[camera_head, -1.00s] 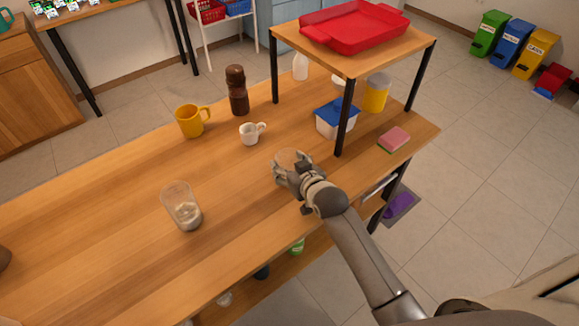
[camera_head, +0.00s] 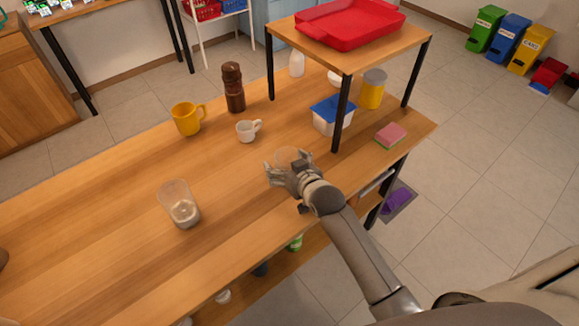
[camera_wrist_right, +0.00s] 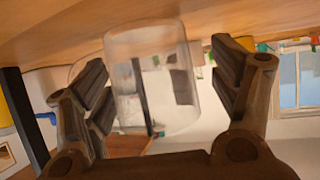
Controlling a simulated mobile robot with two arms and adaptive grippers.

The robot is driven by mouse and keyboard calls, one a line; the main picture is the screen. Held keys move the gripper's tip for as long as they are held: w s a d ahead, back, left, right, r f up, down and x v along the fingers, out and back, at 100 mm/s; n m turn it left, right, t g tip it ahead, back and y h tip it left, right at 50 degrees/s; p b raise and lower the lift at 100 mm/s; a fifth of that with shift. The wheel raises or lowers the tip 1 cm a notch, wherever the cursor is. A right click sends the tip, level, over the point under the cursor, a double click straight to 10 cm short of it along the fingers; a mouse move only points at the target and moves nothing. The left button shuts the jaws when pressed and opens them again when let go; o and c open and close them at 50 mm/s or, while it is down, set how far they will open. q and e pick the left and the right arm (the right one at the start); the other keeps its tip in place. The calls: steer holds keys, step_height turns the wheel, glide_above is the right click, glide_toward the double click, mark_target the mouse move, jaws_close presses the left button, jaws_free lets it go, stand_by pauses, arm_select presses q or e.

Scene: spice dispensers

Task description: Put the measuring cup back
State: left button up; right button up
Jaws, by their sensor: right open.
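A clear cup (camera_head: 287,156), apparently the measuring cup, stands on the wooden table (camera_head: 110,190) by my right gripper (camera_head: 283,168). In the right wrist view the clear cup (camera_wrist_right: 152,80) is upside down in the picture, with its base against the tabletop. It sits between the spread fingers of my right gripper (camera_wrist_right: 160,85), with a visible gap on the right side. My right gripper is open and low over the table. In the head view its fingers hide much of the cup. My left gripper is not in view.
A clear glass (camera_head: 180,205) with pale contents stands at the left. A white cup (camera_head: 247,131), yellow mug (camera_head: 187,120) and brown grinder (camera_head: 233,88) stand behind. A raised shelf (camera_head: 338,52), blue-lidded box (camera_head: 331,115) and sponge (camera_head: 390,134) are to the right.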

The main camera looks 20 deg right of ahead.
steer(key=v, duration=1.2)
steer(key=shift+r, duration=0.1)
steer(key=s+d+f+g+h, duration=0.1)
steer(key=s+f+g, duration=0.25)
steer(key=s, duration=0.65)
steer(key=s+d+f+g+h, duration=0.1)
steer(key=s+f+g, duration=0.3)
steer(key=s, duration=0.7)
step_height(320, 180, down, 26)
steer(key=s+g, duration=0.2)
steer(key=g, duration=0.1)
steer(key=s+d+f+g, duration=0.1)
steer(key=s+d+f, duration=0.1)
steer(key=s+f, duration=1.3)
steer(key=shift+s+d+f+n, duration=0.35)
steer(key=shift+s+f+n, duration=0.05)
steer(key=shift+s, duration=0.5)
